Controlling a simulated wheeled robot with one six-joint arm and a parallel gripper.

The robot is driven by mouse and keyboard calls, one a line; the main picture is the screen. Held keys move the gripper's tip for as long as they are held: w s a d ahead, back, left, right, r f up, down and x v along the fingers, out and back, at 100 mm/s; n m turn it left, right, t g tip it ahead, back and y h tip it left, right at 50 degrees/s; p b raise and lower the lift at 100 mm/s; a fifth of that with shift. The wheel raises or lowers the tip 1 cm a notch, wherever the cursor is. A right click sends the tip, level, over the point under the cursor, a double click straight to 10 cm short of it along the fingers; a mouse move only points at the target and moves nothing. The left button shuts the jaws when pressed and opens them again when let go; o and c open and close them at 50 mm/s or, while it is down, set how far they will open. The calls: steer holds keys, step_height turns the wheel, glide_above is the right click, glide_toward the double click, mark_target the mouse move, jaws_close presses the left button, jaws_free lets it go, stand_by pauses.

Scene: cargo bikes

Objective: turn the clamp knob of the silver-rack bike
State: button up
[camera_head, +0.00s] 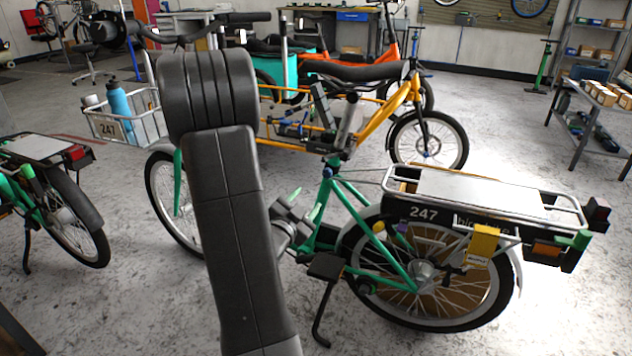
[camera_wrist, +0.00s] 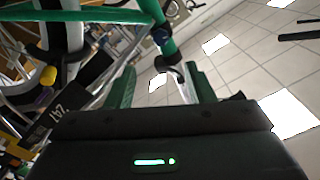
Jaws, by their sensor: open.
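The silver-rack bike has a green frame (camera_head: 348,208) and a silver-railed rear rack (camera_head: 490,192) with a black side panel marked 247. A blue collar (camera_head: 332,163) sits on its seat tube below the saddle. A small dark knob-like part (camera_head: 452,271) shows under the rack, near a yellow bracket (camera_head: 484,243). I cannot tell for sure which part is the clamp knob. My gripper (camera_head: 308,203) is beside the frame, partly hidden by my arm. In the wrist view, its two green fingers (camera_wrist: 163,86) are apart, with nothing clearly held. A blue fitting (camera_wrist: 160,36) lies beyond them.
An orange cargo bike (camera_head: 393,107) stands behind. Another green bike (camera_head: 62,205) stands at the left. A basket (camera_head: 130,122) holds a blue bottle (camera_head: 120,101). Shelves (camera_head: 590,125) stand at the far right. The floor at front right is clear.

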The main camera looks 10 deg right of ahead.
mark_target(326, 174)
steer(key=w+d+n+p, duration=0.1)
steer(key=w+d+n, duration=0.1)
steer(key=w, duration=0.1)
steer(key=w+d+n+p, duration=0.1)
steer(key=w+d+n, duration=0.2)
steer(key=w, duration=0.1)
steer(key=w+d+n+p, duration=0.2)
steer(key=w, duration=0.2)
steer(key=shift+w+d+r+n, duration=0.1)
steer(key=shift+d+r+n, duration=0.05)
steer(key=shift+d+n, duration=0.2)
steer(key=shift+c, duration=0.2)
steer(key=c, duration=0.9)
